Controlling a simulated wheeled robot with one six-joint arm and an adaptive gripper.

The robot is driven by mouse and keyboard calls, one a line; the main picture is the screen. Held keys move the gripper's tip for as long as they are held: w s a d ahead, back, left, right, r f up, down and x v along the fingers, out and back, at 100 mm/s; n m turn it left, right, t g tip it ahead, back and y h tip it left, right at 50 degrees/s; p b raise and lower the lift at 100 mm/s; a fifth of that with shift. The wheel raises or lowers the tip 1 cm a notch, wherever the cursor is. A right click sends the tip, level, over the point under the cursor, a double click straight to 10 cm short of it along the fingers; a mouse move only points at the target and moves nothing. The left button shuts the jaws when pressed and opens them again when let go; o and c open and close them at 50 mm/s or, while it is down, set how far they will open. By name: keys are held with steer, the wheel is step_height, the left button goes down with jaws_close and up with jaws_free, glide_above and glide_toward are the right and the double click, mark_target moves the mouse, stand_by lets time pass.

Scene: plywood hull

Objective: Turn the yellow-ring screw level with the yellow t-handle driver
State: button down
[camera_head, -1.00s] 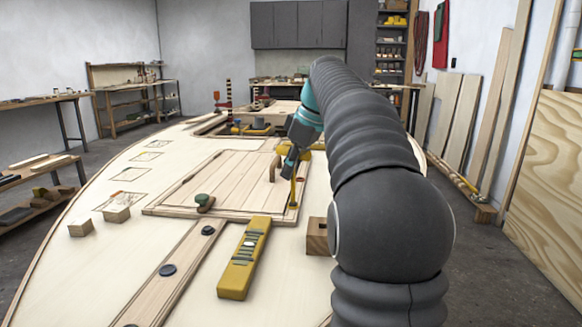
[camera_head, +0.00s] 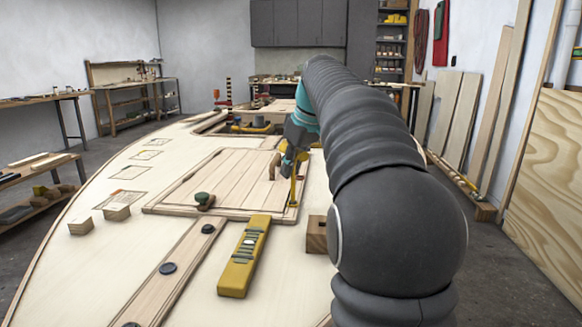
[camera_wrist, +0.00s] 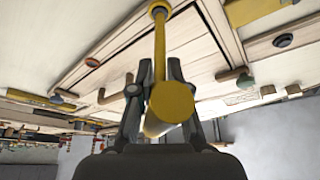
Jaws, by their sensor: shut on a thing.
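The yellow t-handle driver (camera_head: 293,190) stands near the right front corner of the wooden hatch panel (camera_head: 222,180). My gripper (camera_head: 289,165) is at its upper part. In the wrist view my gripper (camera_wrist: 159,72) has a finger on each side of the driver (camera_wrist: 172,102) and is shut on it. The driver's shaft runs to the yellow-ring screw (camera_wrist: 158,8) at the top of the picture. The ring shows around the shaft's far end; the tip hides the screw's slot, so its angle and exact seating cannot be told.
A yellow spirit level (camera_head: 243,258) lies in front of the panel. A holed wooden block (camera_head: 317,235) stands right of it. A green knob (camera_head: 204,200) and a brown peg handle (camera_head: 274,166) are on the panel. A red-ringed screw (camera_wrist: 283,40) shows in the wrist view.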

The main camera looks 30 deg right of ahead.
steer(key=shift+f+m+h, duration=0.1)
steer(key=shift+m+h, duration=0.4)
steer(key=shift+m, duration=0.7)
steer(key=m+h, duration=0.1)
steer(key=m, duration=0.1)
steer(key=shift+m, duration=0.3)
steer(key=shift+d+m+h, duration=0.2)
steer(key=shift+m+h, duration=0.4)
steer(key=shift+m, duration=1)
steer(key=shift+m+g+h, duration=0.3)
steer(key=shift+m+h, duration=0.1)
steer(key=shift+m, duration=0.7)
steer(key=shift+d+m+g+h, duration=0.15)
steer(key=shift+m+g+h, duration=0.35)
steer(key=shift+m, duration=1.3)
